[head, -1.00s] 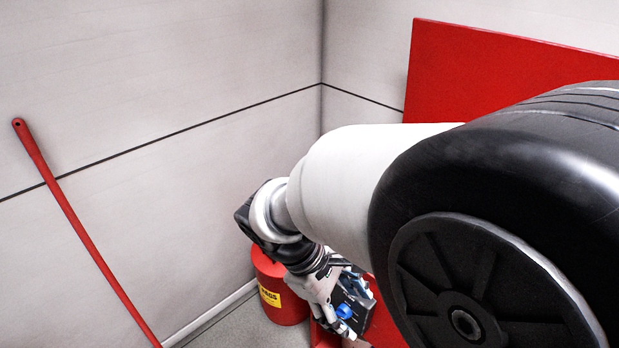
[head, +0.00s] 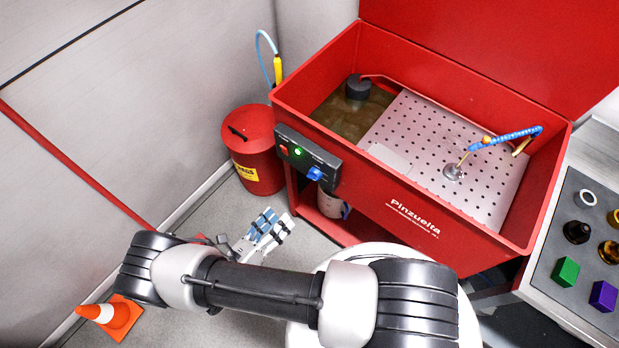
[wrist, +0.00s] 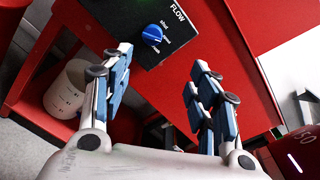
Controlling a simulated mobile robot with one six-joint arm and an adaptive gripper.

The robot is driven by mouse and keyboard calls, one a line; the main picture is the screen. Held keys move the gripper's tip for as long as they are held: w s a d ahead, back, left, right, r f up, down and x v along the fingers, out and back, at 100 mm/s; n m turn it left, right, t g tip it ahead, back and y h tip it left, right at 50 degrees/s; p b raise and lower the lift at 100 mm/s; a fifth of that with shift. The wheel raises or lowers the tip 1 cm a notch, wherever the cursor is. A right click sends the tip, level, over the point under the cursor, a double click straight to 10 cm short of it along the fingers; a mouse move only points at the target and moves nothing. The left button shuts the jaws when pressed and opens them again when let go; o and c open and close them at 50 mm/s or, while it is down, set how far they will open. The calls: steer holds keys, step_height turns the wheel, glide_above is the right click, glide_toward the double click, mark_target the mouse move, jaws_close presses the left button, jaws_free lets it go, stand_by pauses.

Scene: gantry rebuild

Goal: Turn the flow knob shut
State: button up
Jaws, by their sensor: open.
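The blue flow knob (head: 314,174) sits on the black control panel (head: 293,147) on the front left of a red parts washer. In the wrist view the knob (wrist: 152,34) shows close up under the word FLOW, with a small "shut" mark beside it. A pale mark shows on the knob, but its exact setting is hard to read. My gripper (head: 267,224) is open and empty, below and left of the panel in the head view. In the wrist view its blue-padded fingers (wrist: 160,64) stand apart, with the knob beyond them, not touched.
A green-lit button (head: 298,152) and a red switch share the panel. A red bin (head: 250,150) stands left of the washer (head: 440,195). A white bucket (head: 331,205) is under it. An orange cone (head: 113,316) is on the floor. A bench with coloured parts (head: 590,250) is right.

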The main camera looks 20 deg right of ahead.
step_height(320, 180, down, 2)
steer(key=n+t, duration=0.2)
steer(key=b, duration=0.1)
glide_toward(314, 175)
steer(key=x, duration=0.8)
steer(key=shift+f, duration=0.5)
steer(key=c, duration=1.1)
steer(key=shift+o, duration=0.2)
